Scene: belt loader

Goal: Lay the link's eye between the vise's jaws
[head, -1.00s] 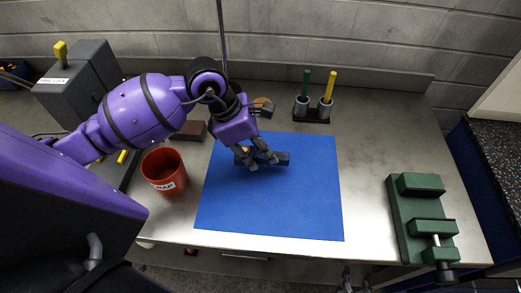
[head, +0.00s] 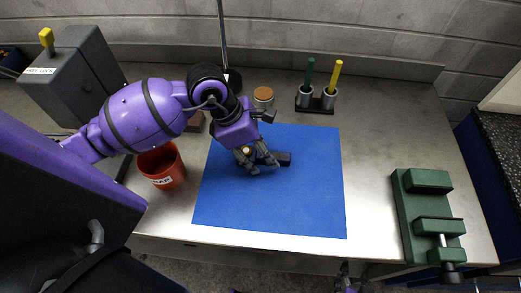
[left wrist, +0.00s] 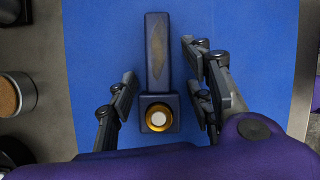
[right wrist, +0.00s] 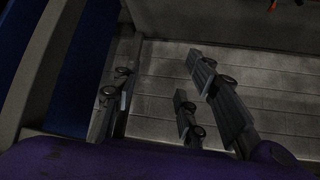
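The link is a dark grey bar lying on the blue mat (head: 300,200). In the left wrist view the link (left wrist: 157,50) points away, with a brass-ringed eye (left wrist: 158,117) with a pale centre at its near end. My left gripper (head: 262,168) is over the link in the head view. In the left wrist view its open fingers (left wrist: 160,85) stand on either side of the bar, with blue showing between. The green vise (head: 408,220) stands at the right of the bench, its jaws apart and the space between them empty. My right gripper (right wrist: 162,85) is open and empty.
A red bin (head: 160,167) stands left of the mat. A grey box (head: 75,75) with a yellow handle is at the far left. Behind the mat are a cork-topped jar (head: 263,97) and a holder with green and yellow sticks (head: 317,100). Bench between mat and vise is clear.

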